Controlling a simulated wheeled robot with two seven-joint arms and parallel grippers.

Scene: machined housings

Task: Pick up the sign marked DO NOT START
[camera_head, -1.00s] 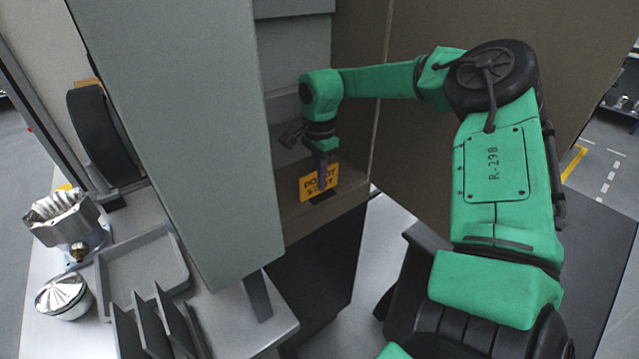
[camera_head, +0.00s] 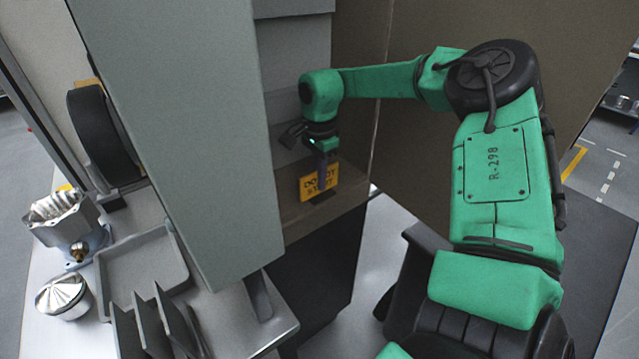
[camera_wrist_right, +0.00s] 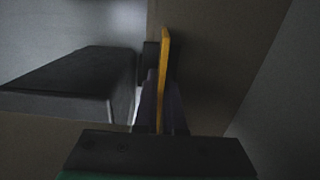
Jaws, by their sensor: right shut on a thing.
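The yellow sign with dark lettering (camera_head: 309,186) stands upright at the front edge of a brown ledge in the head view. The lettering is partly hidden by my right gripper (camera_head: 323,180), which reaches down over it. In the right wrist view the sign (camera_wrist_right: 164,65) shows edge-on as a thin yellow strip. It runs between the fingers of my right gripper (camera_wrist_right: 160,112), which are shut on it. I cannot tell whether the sign's lower edge touches the ledge. My left gripper is not in view.
A large grey panel (camera_head: 180,130) stands close to the left of the ledge. A brown wall (camera_head: 450,20) is behind my right arm. A grey tray (camera_head: 140,270), upright dividers (camera_head: 160,325), a metal housing (camera_head: 62,215) and a shiny domed part (camera_head: 62,296) are at lower left.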

